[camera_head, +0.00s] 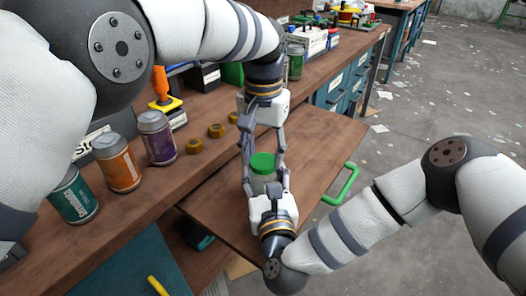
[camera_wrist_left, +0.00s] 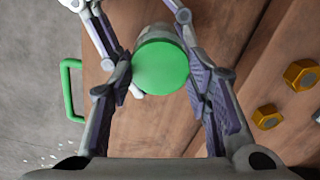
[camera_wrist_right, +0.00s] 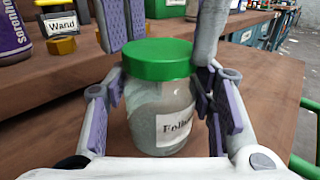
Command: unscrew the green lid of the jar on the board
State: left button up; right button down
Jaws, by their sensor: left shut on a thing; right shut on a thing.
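The glass jar (camera_wrist_right: 165,115) stands upright on the wooden board (camera_head: 325,140), with a paper label facing my right wrist camera. Its green lid (camera_head: 262,160) sits on top; the lid also shows in the left wrist view (camera_wrist_left: 161,62). My left gripper (camera_wrist_left: 162,72) comes down from above, shut on the lid with a finger on either side. My right gripper (camera_wrist_right: 160,118) comes in from the side, shut on the jar's body below the lid. In the head view, fingers partly hide the jar.
A green handle (camera_head: 341,184) is on the board's right edge. Teal (camera_head: 73,197), orange (camera_head: 117,162) and purple (camera_head: 157,137) cans stand on the bench at left. Several brass nuts (camera_head: 216,131) lie beside the board. The board's right part is clear.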

pick_arm(q)
jog(key=n, duration=0.2)
jog(key=shift+f+n, duration=0.2)
jog(key=shift+n, duration=0.2)
jog(key=shift+s, duration=0.1)
jog(key=o, duration=1.3)
jog(key=shift+r, duration=0.15)
